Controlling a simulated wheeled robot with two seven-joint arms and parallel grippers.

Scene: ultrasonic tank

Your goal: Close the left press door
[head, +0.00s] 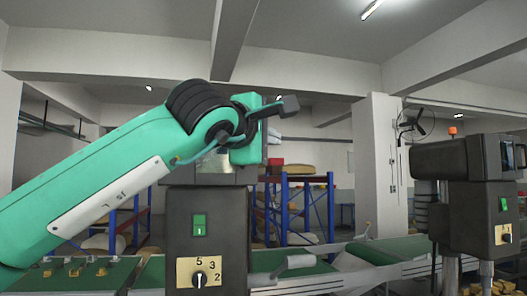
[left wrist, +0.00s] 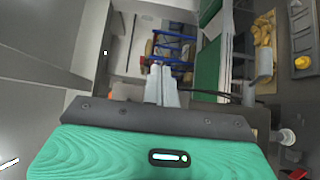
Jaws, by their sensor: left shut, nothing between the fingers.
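The left press (head: 207,225) stands mid-view in the head view, a dark box with a green switch (head: 199,225) and a numbered dial (head: 199,272). Its upper part (head: 212,172) is mostly hidden behind my green left arm, so I cannot tell how its door stands. My left gripper (head: 290,104) is raised above and to the right of the press front, apart from it. In the left wrist view, the fingers of my left gripper (left wrist: 163,73) are together with nothing between them. My right gripper is not in view.
A second dark press (head: 470,205) stands at the right. A green conveyor belt (head: 400,249) runs between the presses; a grey lever-like part (head: 296,262) sits low beside the left press. Blue shelving (head: 285,210) and a white pillar (head: 378,150) are farther back.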

